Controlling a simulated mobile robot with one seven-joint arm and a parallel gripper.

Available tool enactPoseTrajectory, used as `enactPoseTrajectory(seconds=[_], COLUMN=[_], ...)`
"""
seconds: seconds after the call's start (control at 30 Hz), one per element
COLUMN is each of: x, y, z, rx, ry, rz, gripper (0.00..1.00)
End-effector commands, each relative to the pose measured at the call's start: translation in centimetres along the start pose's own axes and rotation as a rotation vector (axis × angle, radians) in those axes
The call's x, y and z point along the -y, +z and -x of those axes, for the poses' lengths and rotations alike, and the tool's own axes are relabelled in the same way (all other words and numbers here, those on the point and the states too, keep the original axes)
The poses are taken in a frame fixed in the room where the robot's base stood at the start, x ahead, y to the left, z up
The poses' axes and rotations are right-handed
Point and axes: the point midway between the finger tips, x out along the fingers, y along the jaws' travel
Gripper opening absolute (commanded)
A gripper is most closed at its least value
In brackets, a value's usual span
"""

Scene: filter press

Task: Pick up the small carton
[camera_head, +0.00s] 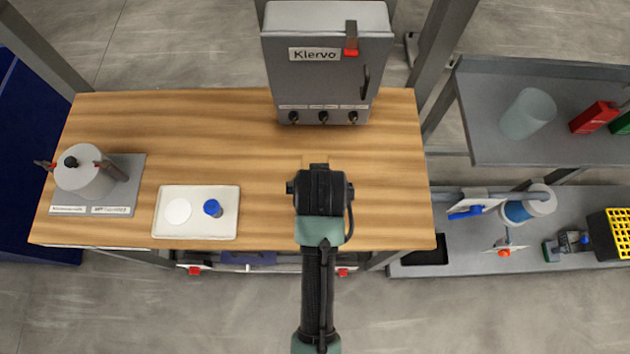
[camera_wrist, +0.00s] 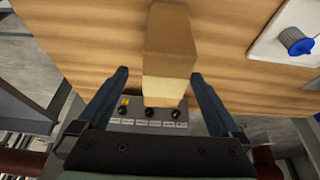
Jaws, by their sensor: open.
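The small carton is a plain brown box (camera_wrist: 170,32) with a paler end face, on the wooden table in the wrist view. In the head view only a tan sliver of the carton (camera_head: 308,160) shows; my arm hides the rest. My gripper (camera_wrist: 160,73) is open, with one dark finger on each side of the carton's pale end in the picture. Both fingers look apart from it; I cannot tell how far above it they are. In the head view my gripper (camera_head: 320,190) is over the table's right half, its fingers hidden.
A grey Klervo machine (camera_head: 325,70) stands at the table's back edge. A white tray (camera_head: 195,231) with a white disc and a blue-capped vial lies to the left. A round pot (camera_head: 85,175) stands at far left. Shelves (camera_head: 480,140) stand at right. The wooden table (camera_head: 220,130) is clear between.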

Motion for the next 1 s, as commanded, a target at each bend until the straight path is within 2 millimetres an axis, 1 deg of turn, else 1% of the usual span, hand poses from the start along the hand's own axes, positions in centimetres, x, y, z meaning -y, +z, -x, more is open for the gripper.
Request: enactPoseTrajectory(seconds=[0.03, 0.1, 0.37, 0.57, 0.7, 0.83, 1.0], x=[0.0, 0.0, 0.1, 0.7, 0.7, 0.7, 0.7], y=[0.0, 0.0, -0.1, -0.1, -0.1, -0.1, -0.1], z=[-0.8, -1.6, -2.9, -5.2, -6.9, -7.6, -7.7], rx=[0.002, 0.001, 0.0, 0.002, -0.001, -0.002, -0.002], ry=[0.0, 0.0, 0.0, 0.0, 0.0, 0.0, 0.0], rz=[0.0, 0.0, 0.0, 0.001, 0.0, 0.0, 0.0], gripper=[1.0, 1.0, 1.0, 1.0, 1.0, 1.0, 1.0])
